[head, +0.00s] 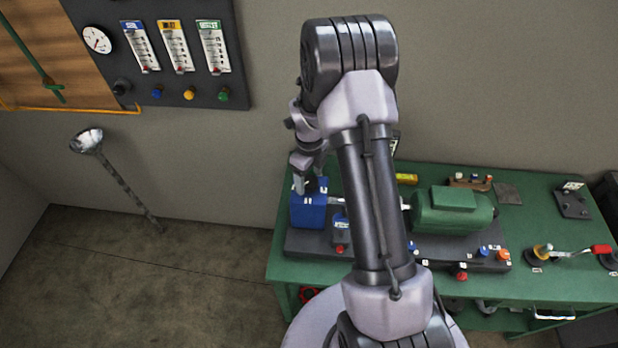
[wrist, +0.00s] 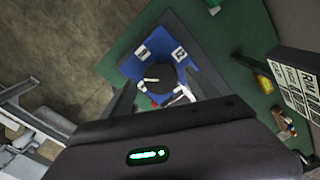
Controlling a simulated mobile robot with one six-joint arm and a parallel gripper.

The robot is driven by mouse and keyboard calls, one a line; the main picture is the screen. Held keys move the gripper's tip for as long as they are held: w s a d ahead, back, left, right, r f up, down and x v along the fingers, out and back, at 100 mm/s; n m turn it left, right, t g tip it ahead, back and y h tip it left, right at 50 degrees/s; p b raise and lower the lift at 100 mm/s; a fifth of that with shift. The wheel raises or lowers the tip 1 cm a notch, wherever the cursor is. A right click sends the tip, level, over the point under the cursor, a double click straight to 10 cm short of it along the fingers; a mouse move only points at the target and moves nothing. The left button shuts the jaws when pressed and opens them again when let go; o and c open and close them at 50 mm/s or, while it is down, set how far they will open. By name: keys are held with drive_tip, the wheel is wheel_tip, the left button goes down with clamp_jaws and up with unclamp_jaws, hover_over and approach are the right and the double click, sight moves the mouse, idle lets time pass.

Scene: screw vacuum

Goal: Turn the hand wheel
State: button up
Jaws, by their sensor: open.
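My gripper (head: 306,184) points down over the blue block (head: 308,213) at the left end of the green workbench. In the wrist view its two fingers are apart, with a dark round part (wrist: 161,76) on top of the blue block (wrist: 150,51) showing between them. I cannot tell whether the fingers touch that part, or whether it is a hand wheel. A red wheel-like ring (head: 308,295) shows low under the bench's front left corner, partly hidden by the bench and my base.
The green workbench (head: 530,275) also carries a green motor housing (head: 452,213) and a red-handled lever (head: 600,249). A gauge panel (head: 170,50) hangs on the wall.

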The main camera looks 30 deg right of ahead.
drive_tip(key=shift+f, duration=0.35)
drive_tip(key=c, duration=1.4)
drive_tip(key=shift+o, duration=0.2)
